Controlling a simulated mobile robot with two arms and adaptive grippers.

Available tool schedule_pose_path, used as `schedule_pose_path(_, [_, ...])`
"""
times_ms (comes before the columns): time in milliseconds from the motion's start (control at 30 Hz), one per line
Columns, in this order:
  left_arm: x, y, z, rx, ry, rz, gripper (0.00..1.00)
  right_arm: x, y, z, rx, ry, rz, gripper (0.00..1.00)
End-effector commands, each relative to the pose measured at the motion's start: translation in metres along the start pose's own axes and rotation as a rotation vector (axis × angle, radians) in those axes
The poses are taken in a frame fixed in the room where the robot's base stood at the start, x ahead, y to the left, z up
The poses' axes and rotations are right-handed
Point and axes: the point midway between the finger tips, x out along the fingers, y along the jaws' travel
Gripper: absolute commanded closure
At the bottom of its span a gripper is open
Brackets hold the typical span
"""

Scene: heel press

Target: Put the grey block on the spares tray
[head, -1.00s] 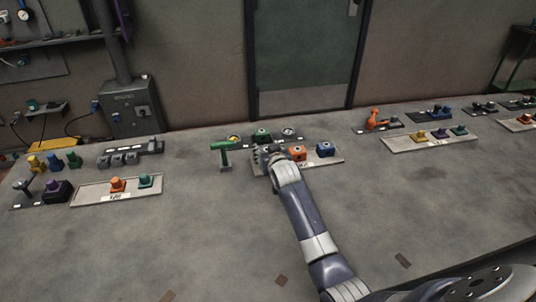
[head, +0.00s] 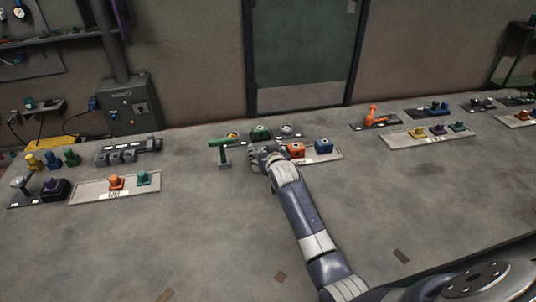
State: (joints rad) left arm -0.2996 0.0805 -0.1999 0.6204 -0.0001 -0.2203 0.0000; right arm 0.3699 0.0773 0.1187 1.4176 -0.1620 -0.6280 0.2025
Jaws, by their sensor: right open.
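My right gripper (head: 264,158) is open at the left end of a pale tray (head: 334,155) in the middle of the bench. An orange block (head: 296,150) and a blue block (head: 323,146) stand on this tray, to the right of the gripper. I cannot make out a separate grey block; the gripper is grey too and hides that end of the tray. The tray's label is too small to read, so I cannot tell whether it is the spares tray. My left gripper is not in view.
A green T-shaped tool (head: 222,152) stands just left of the gripper. Behind is a dark rack (head: 300,138) with round-topped parts. Another pale tray (head: 88,193) with orange and teal pieces lies left, and one (head: 398,144) with coloured pieces right. The bench front is mostly clear.

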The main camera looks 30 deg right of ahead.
Motion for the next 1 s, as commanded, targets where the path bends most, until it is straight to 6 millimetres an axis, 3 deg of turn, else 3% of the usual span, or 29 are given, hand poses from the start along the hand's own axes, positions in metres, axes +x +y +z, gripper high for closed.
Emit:
schedule_pose_path(167, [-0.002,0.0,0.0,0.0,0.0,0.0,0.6,-0.016,0.0,0.0,0.0,0.002,0.0,0.34])
schedule_pose_path(700, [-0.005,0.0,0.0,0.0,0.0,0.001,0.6,-0.097,0.0,0.0,-0.001,0.001,0.0,0.34])
schedule_pose_path(1000, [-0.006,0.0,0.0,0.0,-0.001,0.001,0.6,-0.119,0.0,0.0,0.0,0.0,0.0,0.34])
